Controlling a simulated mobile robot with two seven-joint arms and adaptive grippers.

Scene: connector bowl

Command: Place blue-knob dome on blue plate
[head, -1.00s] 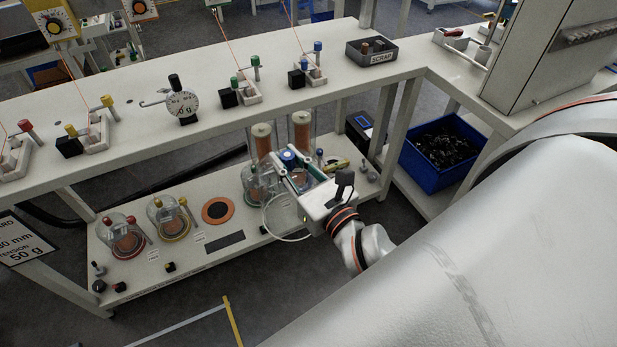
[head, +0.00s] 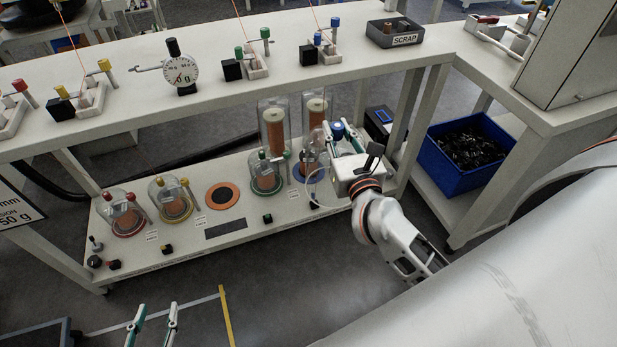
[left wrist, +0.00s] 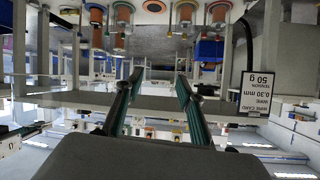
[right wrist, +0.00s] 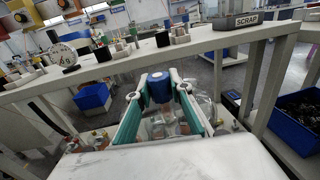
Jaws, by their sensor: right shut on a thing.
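My right gripper (head: 347,137) is shut on the blue knob (head: 338,130) of a clear dome. The knob also shows between the fingers in the right wrist view (right wrist: 160,88). The dome's pale rim shows below the gripper in the head view, apparently above the lower shelf. The blue plate (head: 302,176) lies on that shelf, right of the green-knob dome (head: 266,176), and is partly hidden behind the held dome and gripper. My left gripper (head: 157,310) is open and empty at the bottom of the head view, away from the shelf; its spread fingers show in the left wrist view (left wrist: 158,80).
Red-knob (head: 126,215) and yellow-knob (head: 172,200) domes stand at the shelf's left. An orange plate (head: 222,195) is uncovered. Tall clear cylinders with copper spools (head: 273,130) stand behind. The upper bench (head: 225,95) overhangs the shelf's back. A blue bin (head: 450,175) is at the right.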

